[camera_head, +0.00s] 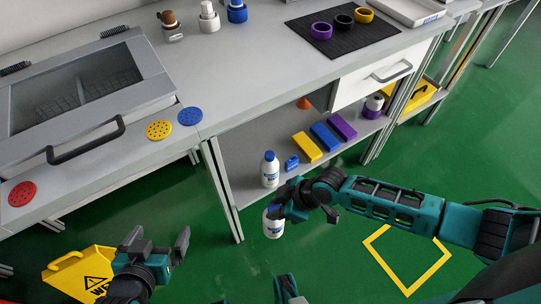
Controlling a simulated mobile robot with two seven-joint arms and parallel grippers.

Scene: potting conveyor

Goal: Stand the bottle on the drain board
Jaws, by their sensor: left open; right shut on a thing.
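A white bottle with a blue top (272,226) is in my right gripper (278,210), which is shut on it. It hangs roughly upright over the green floor in front of the low shelf. A similar white bottle with a blue cap (270,171) stands on that shelf, just behind it. My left gripper (163,243) is open and empty at the lower left, above a yellow warning sign. A black ribbed mat (318,47) lies on the bench top with purple, black and yellow rings on it; I cannot tell for certain that it is the drain board.
Red, yellow and blue perforated discs (190,116) lie along the bench edge. The shelf (240,150) holds coloured blocks. The yellow wet-floor sign (68,271) is on the floor. The middle bench top (255,75) is clear.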

